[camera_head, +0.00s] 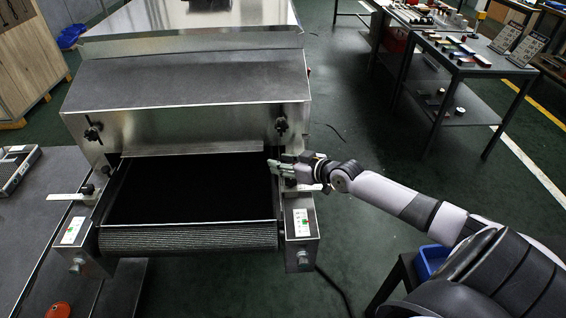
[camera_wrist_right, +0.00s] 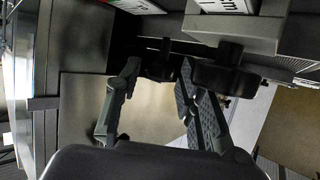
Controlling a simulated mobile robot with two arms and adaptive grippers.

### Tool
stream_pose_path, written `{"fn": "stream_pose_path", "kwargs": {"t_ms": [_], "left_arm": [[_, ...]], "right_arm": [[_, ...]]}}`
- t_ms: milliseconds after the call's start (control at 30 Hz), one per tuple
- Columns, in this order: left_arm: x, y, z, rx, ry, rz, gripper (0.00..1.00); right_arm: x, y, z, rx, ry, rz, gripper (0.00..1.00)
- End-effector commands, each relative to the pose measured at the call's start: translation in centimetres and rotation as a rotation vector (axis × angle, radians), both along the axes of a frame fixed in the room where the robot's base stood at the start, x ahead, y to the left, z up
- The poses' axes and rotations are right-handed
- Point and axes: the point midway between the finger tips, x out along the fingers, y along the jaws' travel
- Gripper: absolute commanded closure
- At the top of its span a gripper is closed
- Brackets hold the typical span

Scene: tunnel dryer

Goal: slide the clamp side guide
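The tunnel dryer's right side guide (camera_head: 303,187) is a pale bar with dark clamp parts beside the black belt (camera_head: 190,190), partly hidden by my right gripper (camera_head: 280,166). A matching left guide (camera_head: 68,196) with a black knob (camera_head: 87,189) sticks out on the belt's left side. In the right wrist view my gripper (camera_wrist_right: 160,72) has its two fingers apart. A dark knob-like clamp part (camera_wrist_right: 160,58) shows between or just beyond the fingertips; contact cannot be told. Another black knob (camera_wrist_right: 218,76) is close to the right-hand finger. My left gripper is out of view.
The dryer's metal hood (camera_head: 190,95) rises behind the belt and carries black knobs (camera_head: 281,125). Control boxes with white labels (camera_head: 301,222) stand at the belt's front corners. A grey table (camera_head: 35,215) is at left. Open green floor (camera_head: 370,130) lies to the right.

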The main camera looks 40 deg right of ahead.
Motion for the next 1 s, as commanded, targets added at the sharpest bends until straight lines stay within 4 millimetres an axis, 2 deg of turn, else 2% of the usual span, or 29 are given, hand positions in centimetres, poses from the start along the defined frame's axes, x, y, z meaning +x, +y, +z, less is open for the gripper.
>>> {"fn": "stream_pose_path", "kwargs": {"t_ms": [500, 1000], "left_arm": [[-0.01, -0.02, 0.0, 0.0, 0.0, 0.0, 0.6], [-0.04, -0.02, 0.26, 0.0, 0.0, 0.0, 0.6]], "right_arm": [[-0.01, -0.02, 0.03, 0.0, 0.0, 0.0, 1.0], [0.16, 0.23, 0.16, 0.002, -0.002, -0.001, 1.0]]}}
